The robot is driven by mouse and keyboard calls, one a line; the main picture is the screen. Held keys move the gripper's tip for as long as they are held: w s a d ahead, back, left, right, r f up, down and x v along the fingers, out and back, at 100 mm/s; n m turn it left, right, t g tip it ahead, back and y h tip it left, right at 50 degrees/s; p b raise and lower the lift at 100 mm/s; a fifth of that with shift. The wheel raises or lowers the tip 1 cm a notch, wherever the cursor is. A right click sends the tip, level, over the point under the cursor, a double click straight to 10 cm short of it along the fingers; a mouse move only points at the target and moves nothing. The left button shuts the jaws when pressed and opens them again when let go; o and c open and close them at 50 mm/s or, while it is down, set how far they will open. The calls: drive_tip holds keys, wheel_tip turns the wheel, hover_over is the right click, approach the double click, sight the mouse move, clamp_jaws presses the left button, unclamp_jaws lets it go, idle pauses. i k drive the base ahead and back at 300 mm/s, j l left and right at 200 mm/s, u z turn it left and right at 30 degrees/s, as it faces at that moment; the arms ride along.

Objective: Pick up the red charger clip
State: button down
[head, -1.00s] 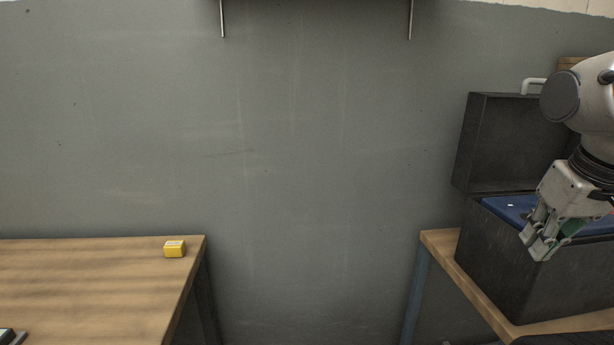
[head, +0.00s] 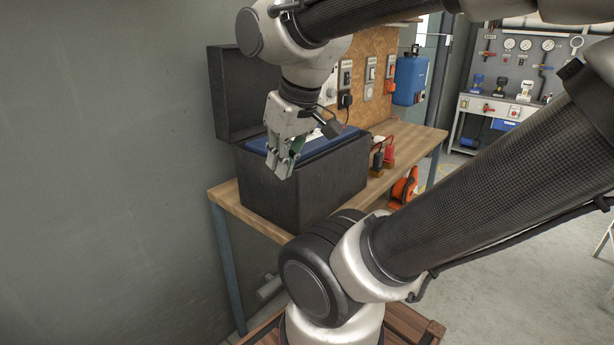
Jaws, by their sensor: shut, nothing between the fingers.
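The red charger clip (head: 389,151) stands upright on the wooden bench, to the right of the open dark case, beside a black clip (head: 377,158). Both are small in the head view. My gripper (head: 284,168) points down in front of the case's near upper edge, well left of the red clip. Its fingers look closed, with nothing held between them. A green patch shows just behind the fingers.
The dark case (head: 300,195) has its lid (head: 238,95) raised and a blue top inside. An orange reel (head: 403,187) is right of the case. A blue container (head: 410,80) hangs beside the pegboard. Bench space right of the clips (head: 420,140) looks clear.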

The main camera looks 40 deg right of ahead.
sight(389, 162)
drive_tip(key=z, duration=1.8)
